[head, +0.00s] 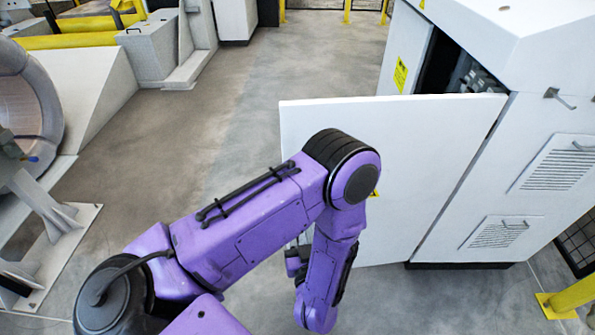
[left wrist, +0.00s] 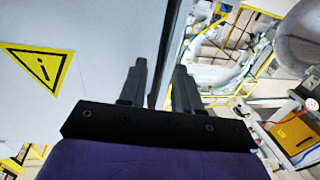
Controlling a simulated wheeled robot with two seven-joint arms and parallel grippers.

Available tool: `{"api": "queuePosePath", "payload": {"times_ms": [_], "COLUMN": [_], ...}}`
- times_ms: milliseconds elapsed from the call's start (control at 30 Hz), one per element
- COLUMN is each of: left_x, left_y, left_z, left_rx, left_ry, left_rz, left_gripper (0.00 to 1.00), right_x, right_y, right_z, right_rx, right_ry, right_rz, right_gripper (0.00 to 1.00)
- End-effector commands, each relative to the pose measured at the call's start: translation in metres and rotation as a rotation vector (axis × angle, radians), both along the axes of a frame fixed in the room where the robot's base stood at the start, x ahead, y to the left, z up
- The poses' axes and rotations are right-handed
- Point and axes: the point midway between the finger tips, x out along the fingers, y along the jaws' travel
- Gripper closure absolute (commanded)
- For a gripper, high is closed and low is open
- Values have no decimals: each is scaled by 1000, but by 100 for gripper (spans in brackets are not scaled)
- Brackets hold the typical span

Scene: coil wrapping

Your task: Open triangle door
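The triangle door (head: 430,170) is a white panel standing swung out from the white cabinet (head: 540,110). A piece of its yellow triangle sign (head: 375,193) shows beside my purple left arm. The door (left wrist: 100,25) fills the left of the left wrist view, with its triangle sign (left wrist: 38,68) in full. My left gripper (left wrist: 160,72) has its two dark fingers apart. The door's edge runs through the gap between them in the picture; I cannot tell whether they touch it. In the head view my forearm hides the gripper's fingertips. My right gripper is not in view.
Behind the door's top edge is the cabinet's dark opening (head: 447,65). A white panel with a yellow label (head: 400,75) stands beyond it. A yellow post (head: 570,297) is at the lower right. Grey machinery stands at left. The floor (head: 215,120) between is clear.

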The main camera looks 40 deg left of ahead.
Motion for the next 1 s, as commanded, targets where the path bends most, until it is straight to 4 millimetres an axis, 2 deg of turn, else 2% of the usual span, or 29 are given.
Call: {"api": "queuePosePath", "payload": {"times_ms": [100, 300, 900, 1000], "left_x": [-19, -40, -43, -36], "left_y": [-23, -47, -50, -57], "left_z": [0, 0, 0, -11], "left_rx": [-1, -1, -3, -74], "left_ry": [2, -1, -4, 8], "left_rz": [-5, -3, 1, -56], "left_gripper": [67, 67, 67, 67], "right_x": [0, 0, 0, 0], "right_y": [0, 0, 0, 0], "right_z": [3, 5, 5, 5], "right_rx": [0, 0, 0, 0], "right_ry": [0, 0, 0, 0], "right_rz": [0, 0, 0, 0], "right_gripper": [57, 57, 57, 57]}}
